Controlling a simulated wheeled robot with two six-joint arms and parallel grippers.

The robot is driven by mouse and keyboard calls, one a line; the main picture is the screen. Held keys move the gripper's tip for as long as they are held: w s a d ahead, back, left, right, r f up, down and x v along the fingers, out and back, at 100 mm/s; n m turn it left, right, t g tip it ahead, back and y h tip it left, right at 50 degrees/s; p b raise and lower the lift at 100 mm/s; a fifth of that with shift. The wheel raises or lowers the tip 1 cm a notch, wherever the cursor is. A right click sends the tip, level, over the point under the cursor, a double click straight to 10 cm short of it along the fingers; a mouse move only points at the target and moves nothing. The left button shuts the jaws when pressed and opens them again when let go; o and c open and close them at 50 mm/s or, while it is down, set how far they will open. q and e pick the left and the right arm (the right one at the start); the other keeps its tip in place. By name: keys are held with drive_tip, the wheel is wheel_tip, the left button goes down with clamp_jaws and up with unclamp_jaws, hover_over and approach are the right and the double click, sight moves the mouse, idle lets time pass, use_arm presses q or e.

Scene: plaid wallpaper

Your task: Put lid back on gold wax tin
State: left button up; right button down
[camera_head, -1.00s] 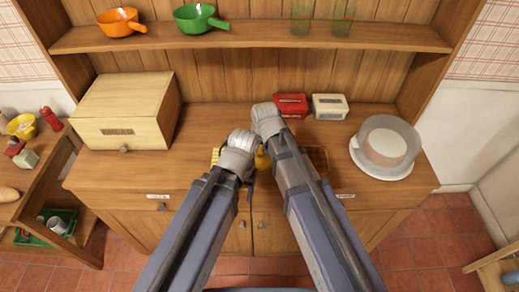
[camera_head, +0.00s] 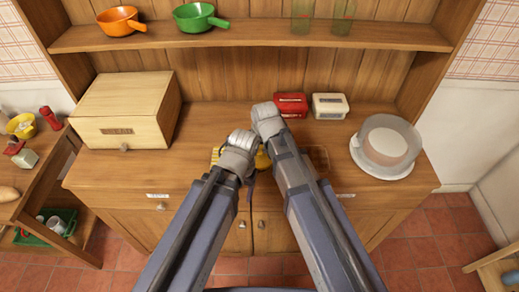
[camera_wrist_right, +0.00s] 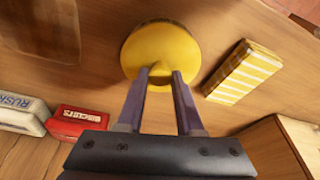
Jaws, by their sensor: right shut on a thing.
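In the right wrist view a round gold lid or tin top (camera_wrist_right: 160,45) with a small knob lies below my right gripper (camera_wrist_right: 162,74). The gripper's two fingers are shut on the knob. I cannot tell whether the lid is seated on the tin, as the tin's body is hidden beneath. In the head view a bit of the gold tin or lid (camera_head: 262,161) shows between my two hands. My right gripper (camera_head: 267,122) is over the sideboard, its fingertips hidden. My left gripper (camera_head: 240,145) is close beside it on the left, its fingers hidden too.
A red biscuit tin (camera_head: 291,105) and white rusk tin (camera_head: 330,106) stand behind. A wooden bread box (camera_head: 125,112) is at left, a covered cake stand (camera_head: 386,146) at right.

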unclamp_jaws()
idle(0.6)
drive_tip(key=shift+r, duration=0.1)
drive_tip(key=shift+r+p, duration=3.5)
drive_tip(key=shift+p, duration=0.05)
drive_tip(key=shift+f, duration=0.1)
clamp_jaws()
drive_tip(key=shift+f+b, duration=0.3)
drive_tip(key=shift+b, duration=0.1)
